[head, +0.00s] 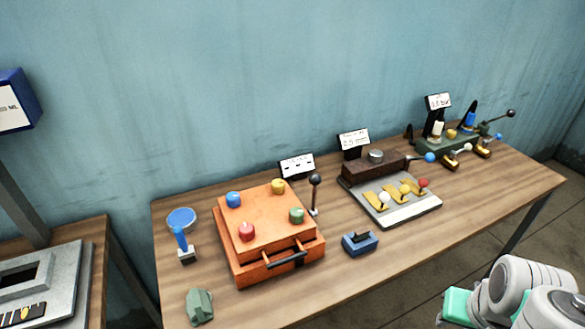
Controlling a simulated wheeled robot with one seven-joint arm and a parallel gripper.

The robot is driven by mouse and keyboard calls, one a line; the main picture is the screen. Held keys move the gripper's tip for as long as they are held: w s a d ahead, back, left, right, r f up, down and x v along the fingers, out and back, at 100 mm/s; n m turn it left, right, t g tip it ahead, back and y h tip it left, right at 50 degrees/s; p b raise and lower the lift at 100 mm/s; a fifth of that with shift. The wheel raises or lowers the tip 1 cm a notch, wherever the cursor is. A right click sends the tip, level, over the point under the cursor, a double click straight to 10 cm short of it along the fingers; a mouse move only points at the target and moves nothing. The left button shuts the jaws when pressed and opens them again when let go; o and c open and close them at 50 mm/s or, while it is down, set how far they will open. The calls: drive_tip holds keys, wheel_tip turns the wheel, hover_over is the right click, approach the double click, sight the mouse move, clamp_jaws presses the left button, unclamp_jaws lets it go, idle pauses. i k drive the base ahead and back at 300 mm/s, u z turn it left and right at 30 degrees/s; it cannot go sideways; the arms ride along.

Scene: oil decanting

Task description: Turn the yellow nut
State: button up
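The yellow nut (278,186) sits on top of the orange box (262,218), at its back right corner. A blue nut (233,200) is at the back left, a red nut (246,232) at the front left and a green nut (296,215) at the front right. The box stands on the wooden table, with a dark handle (287,261) on its front. Part of my white and grey arm shows at the lower right, apart from the box. My gripper's fingers are not visible.
A black-knobbed lever (315,180) stands right of the orange box. A blue block (359,242), a blue-topped stand (182,240) and a green object (199,307) are nearby. A grey device with colored knobs (409,211) sits further right. The table's front middle is mostly clear.

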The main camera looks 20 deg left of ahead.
sight(278, 185)
drive_tip(key=u, duration=0.65)
drive_tip(key=i, duration=0.85)
drive_tip(key=u, duration=0.95)
